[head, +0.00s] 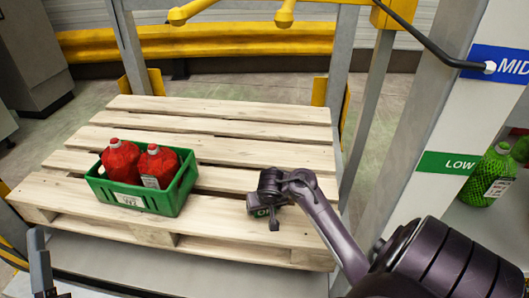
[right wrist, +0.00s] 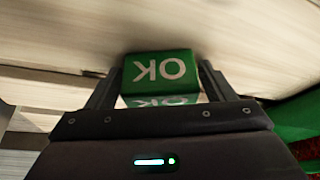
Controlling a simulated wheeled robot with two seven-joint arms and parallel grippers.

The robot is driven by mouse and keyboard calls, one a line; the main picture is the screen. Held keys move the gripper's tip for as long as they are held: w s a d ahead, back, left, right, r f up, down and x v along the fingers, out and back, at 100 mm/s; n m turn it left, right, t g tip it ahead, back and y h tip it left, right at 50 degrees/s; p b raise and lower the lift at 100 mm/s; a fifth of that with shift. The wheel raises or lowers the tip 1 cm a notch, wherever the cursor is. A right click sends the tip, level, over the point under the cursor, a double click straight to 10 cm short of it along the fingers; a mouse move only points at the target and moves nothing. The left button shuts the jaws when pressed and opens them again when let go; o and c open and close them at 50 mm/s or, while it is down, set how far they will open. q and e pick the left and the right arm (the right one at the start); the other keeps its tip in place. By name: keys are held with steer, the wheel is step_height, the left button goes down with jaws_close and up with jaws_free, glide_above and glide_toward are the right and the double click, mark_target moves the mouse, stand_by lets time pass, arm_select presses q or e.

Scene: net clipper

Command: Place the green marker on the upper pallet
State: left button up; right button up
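The green marker (right wrist: 160,70), a small block lettered OK in white, is between the fingers of my right gripper (right wrist: 158,85), and both fingers appear to touch its sides. In the head view the right gripper (head: 268,212) is low over the front right of the wooden pallet (head: 215,150), and only a bit of green shows under it. I cannot tell if the marker touches the boards. My left gripper (head: 42,265) is at the lower left edge, partly cut off, in front of the pallet; its opening is unclear.
A green crate (head: 140,195) with red bottles (head: 120,160) stands on the pallet's front left. Grey posts rise around the pallet; one at right carries a green LOW sign (head: 447,163) and a blue MID sign (head: 500,65). A green bottle (head: 488,175) stands at far right. The back boards are clear.

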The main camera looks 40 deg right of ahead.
steer(key=shift+o, duration=0.7)
